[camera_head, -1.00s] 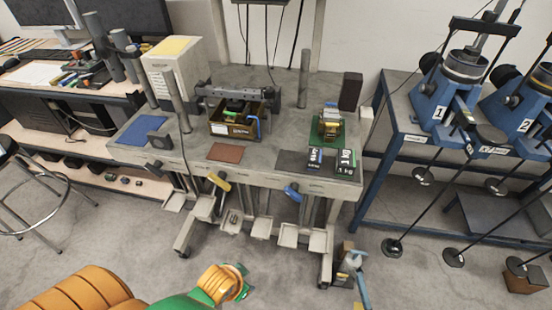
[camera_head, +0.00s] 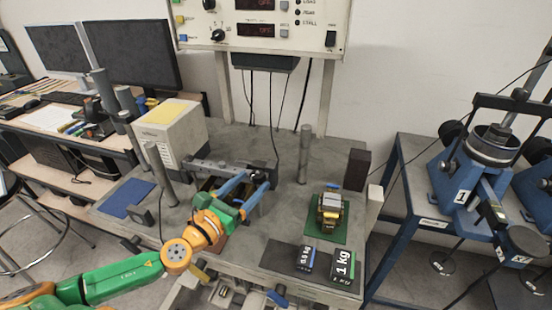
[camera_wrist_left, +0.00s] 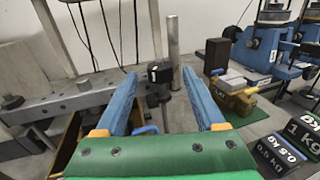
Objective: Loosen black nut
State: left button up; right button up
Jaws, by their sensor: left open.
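The black nut (camera_wrist_left: 160,72) shows in the left wrist view, a dark block-like piece with a small light mark, by the end of the grey metal bar (camera_wrist_left: 75,103). In the head view it is small and partly hidden near the bar's right end (camera_head: 260,176). My left gripper (camera_head: 249,185) is open over the bench, its blue fingers pointing at that end of the bar. In the left wrist view the nut appears between the two fingertips (camera_wrist_left: 160,79); the gripper is not closed on it. My right gripper is not in view.
A grey post (camera_head: 304,155) stands behind and right of the gripper. A green mat (camera_head: 335,233) holds a brass-coloured block, and black weights (camera_head: 343,264) lie in front. A white box (camera_head: 170,131) stands left. An instrument panel (camera_head: 262,22) hangs above.

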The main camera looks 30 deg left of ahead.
aim_at(259, 175)
pick_arm(q)
jog(key=shift+w+r+p, duration=0.35)
jog(key=shift+w+r, duration=0.1)
jog(key=shift+r, duration=0.05)
jog(key=w, duration=0.3)
jog(key=shift+w+d+f+p, duration=0.1)
jog(key=shift+w+f+p, duration=0.2)
jog(key=shift+w+p, duration=0.1)
jog(key=shift+w, duration=0.5)
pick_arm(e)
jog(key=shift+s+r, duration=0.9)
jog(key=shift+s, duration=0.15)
pick_arm(q)
jog(key=shift+c, duration=0.3)
jog(key=shift+w, duration=0.1)
grip_shut()
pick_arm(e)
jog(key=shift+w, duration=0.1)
